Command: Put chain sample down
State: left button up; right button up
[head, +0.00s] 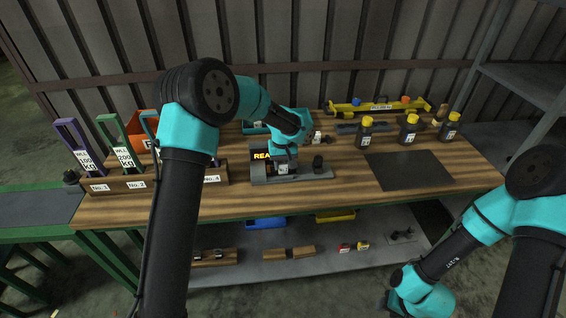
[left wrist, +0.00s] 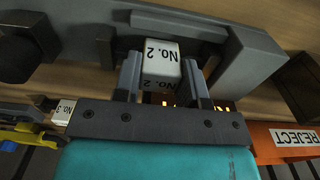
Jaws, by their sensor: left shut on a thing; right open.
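The chain sample (left wrist: 160,58) is a small white block labelled "No. 2", upside down in the left wrist view. My left gripper (head: 284,160) is shut on it, with a grey finger on either side. In the head view the gripper points down at the grey tester (head: 258,172) with the "REA..." display, and its arm partly covers the tester. The sample is over the tester's bed; I cannot tell if it touches. My right gripper (head: 388,302) is open, low at the bottom edge in front of the bench, its fingers hard to make out.
A wooden rack (head: 136,184) with numbered labels and coloured slings stands at the left. An orange REJECT bin (left wrist: 290,140) and a teal tray (head: 256,127) are behind. Several yellow-capped bottles (head: 365,133) stand near a dark mat (head: 408,170) at the right.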

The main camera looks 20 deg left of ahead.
aim_at(283, 163)
pick_arm(q)
jog(key=shift+f, duration=0.1)
jog(key=o, duration=1.1)
jog(key=shift+f, duration=0.1)
notch_tip(283, 163, up, 13)
jog(key=shift+r, duration=0.2)
